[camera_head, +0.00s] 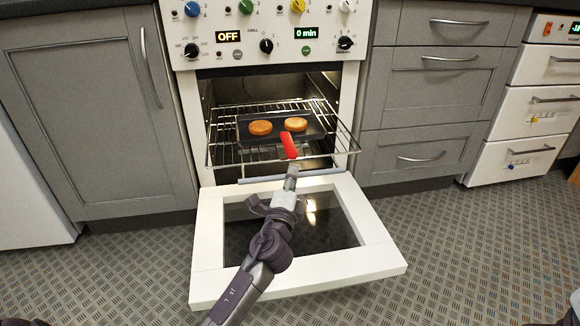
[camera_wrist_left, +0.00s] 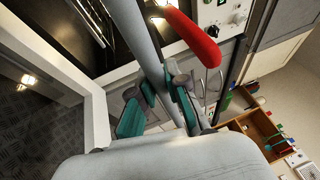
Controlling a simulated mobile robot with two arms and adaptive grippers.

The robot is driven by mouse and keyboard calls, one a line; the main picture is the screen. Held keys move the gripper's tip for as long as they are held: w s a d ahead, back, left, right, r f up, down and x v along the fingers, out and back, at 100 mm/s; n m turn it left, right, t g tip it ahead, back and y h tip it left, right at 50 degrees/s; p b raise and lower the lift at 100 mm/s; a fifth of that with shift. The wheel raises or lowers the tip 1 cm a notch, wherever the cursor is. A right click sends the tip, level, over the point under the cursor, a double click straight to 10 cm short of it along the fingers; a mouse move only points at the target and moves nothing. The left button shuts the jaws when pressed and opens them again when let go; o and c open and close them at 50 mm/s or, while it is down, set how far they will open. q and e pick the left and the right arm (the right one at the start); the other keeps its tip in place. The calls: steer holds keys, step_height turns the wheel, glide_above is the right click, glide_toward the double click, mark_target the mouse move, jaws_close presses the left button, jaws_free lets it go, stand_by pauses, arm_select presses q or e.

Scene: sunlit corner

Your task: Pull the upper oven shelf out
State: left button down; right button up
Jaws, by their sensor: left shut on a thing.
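The upper oven shelf (camera_head: 222,131), a wire rack, slides partly out of the oven and overhangs the open door. A dark tray (camera_head: 278,121) with two round buns (camera_head: 261,128) lies on it. My left gripper (camera_head: 290,172) is at the middle of the shelf's front. In the left wrist view its teal-padded fingers (camera_wrist_left: 160,100) are shut around a grey bar (camera_wrist_left: 141,32), which looks like the shelf's front. A red curved piece (camera_head: 288,146) stands just beyond the fingers; it also shows in the wrist view (camera_wrist_left: 190,35).
The oven door (camera_head: 375,262) is folded down below the shelf, its dark glass facing up. Grey cabinets (camera_head: 88,115) stand at the left and grey drawers (camera_head: 410,100) at the right. The patterned floor (camera_head: 470,250) in front is clear.

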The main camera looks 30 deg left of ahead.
arm_select(q)
steer(key=shift+s+d, duration=0.3)
steer(key=shift+s, duration=0.05)
steer(key=c, duration=1.2)
jaws_free()
steer(key=shift+o, duration=0.2)
steer(key=v, duration=1.2)
